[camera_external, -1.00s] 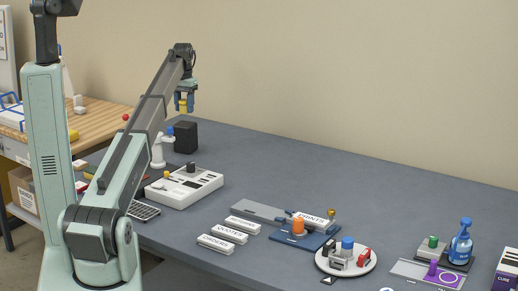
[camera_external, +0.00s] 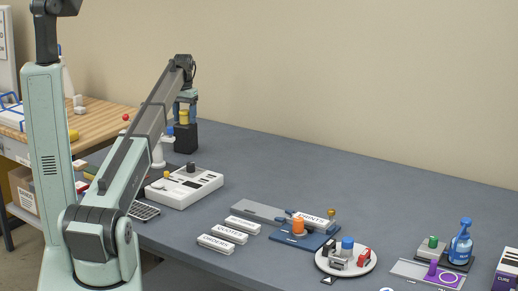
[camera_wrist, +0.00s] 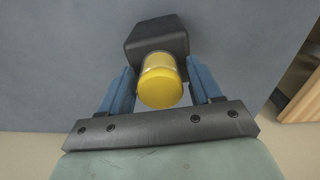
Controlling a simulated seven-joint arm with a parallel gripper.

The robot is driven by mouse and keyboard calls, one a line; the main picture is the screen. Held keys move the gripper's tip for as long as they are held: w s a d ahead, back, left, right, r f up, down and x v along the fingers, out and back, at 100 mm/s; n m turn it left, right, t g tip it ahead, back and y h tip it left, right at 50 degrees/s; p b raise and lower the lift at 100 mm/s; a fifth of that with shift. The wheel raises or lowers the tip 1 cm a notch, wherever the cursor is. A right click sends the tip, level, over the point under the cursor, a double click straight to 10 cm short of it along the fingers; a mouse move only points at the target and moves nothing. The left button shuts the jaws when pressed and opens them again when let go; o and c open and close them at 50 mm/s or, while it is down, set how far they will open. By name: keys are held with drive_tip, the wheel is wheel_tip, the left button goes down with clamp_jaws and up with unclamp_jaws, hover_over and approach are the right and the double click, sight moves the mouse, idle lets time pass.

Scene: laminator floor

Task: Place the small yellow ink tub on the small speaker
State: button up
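The small yellow ink tub (camera_external: 184,117) is between the fingers of my gripper (camera_external: 185,114), at the top of the small black speaker (camera_external: 186,138). In the wrist view the yellow tub (camera_wrist: 161,84) sits between the two blue fingers (camera_wrist: 161,88), with the dark speaker (camera_wrist: 150,35) directly beyond it. My gripper appears shut on the tub, with the fingers close to both its sides. The tub looks upright. I cannot tell whether its base touches the speaker's top.
A white device (camera_external: 157,150) with a blue top stands just left of the speaker. A white control panel (camera_external: 182,190) lies in front. Label blocks (camera_external: 229,233), a round white tray (camera_external: 345,267) and a blue spray bottle (camera_external: 460,243) stand farther right. The back of the table is clear.

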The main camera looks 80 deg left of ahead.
sight(185, 111)
drive_tip(key=shift+o, duration=0.5)
drive_tip(key=shift+r, duration=0.1)
wheel_tip(185, 111, up, 12)
idle(0.8)
